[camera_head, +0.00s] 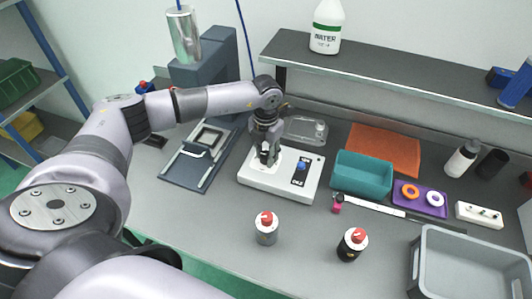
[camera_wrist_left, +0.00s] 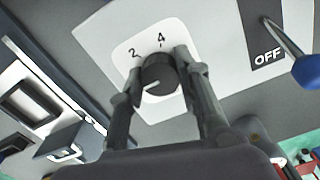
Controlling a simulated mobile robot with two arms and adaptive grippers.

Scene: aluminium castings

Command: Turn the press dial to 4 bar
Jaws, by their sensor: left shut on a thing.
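The press dial is a black round knob (camera_wrist_left: 158,72) on a white panel (camera_wrist_left: 205,40) in the left wrist view. The numbers 2 and 4 are printed above it. A white mark on the knob faces lower left, away from both numbers. My left gripper (camera_wrist_left: 160,85) has its fingers on either side of the knob and is shut on it. In the head view, my left gripper (camera_head: 266,155) points down onto the left part of the white control box (camera_head: 280,187), hiding the dial. My right gripper is not in view.
A blue lever (camera_wrist_left: 290,52) marked OFF is on the same panel; it shows in the head view too (camera_head: 300,167). A grey framed plate (camera_head: 185,170) lies left of the box.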

